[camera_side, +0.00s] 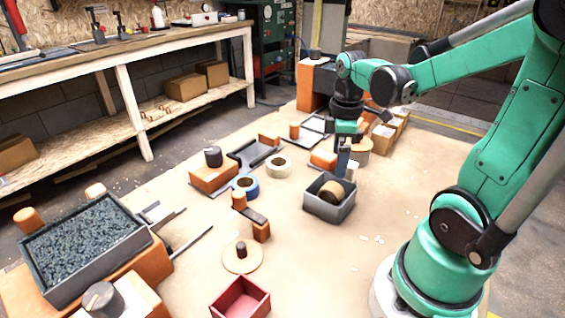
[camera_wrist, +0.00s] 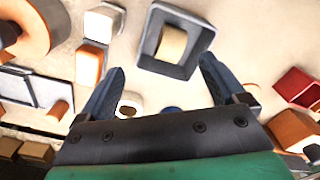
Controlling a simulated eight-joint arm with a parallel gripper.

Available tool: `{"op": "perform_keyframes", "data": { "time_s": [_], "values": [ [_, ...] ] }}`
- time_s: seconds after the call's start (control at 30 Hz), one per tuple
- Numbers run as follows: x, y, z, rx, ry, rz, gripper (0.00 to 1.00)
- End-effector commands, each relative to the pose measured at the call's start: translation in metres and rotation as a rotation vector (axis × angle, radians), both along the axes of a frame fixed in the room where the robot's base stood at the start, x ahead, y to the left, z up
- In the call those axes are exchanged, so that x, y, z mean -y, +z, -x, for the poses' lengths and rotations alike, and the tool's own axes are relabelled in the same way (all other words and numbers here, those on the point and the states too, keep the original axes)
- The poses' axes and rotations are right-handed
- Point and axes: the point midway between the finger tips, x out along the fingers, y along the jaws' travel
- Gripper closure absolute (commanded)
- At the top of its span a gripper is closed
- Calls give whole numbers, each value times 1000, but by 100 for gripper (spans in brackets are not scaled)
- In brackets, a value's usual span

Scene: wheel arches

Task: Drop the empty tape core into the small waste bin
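A brown cardboard-coloured roll, which looks like the tape core (camera_side: 333,190), lies on its side inside a small grey open-topped bin (camera_side: 323,212). The core (camera_wrist: 172,44) and the bin (camera_wrist: 149,63) also show in the wrist view, just beyond my fingertips. My gripper (camera_side: 344,172) hangs above the back part of the bin, pointing down. In the wrist view its two blue fingers (camera_wrist: 162,66) are wide apart with nothing between them. The core does not touch the fingers there.
A white tape roll (camera_side: 278,166) and a blue tape roll (camera_side: 245,187) lie left of the grey bin. A red open box (camera_side: 240,300) stands at the front. Orange and wooden blocks stand behind my gripper. The floor right of the bin is mostly clear.

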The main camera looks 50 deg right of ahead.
Motion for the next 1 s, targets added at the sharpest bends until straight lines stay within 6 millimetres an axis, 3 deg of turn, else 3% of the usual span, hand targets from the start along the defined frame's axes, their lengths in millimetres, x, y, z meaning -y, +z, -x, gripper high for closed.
{"op": "perform_keyframes", "data": {
  "time_s": [0.33, 0.73, 1.0],
  "values": [
    [0, 3, 0, 0, 0, 0, 10],
    [0, 46, 0, 0, 0, 0, 10],
    [0, 56, 0, 0, 0, 0, 10]
  ]
}}
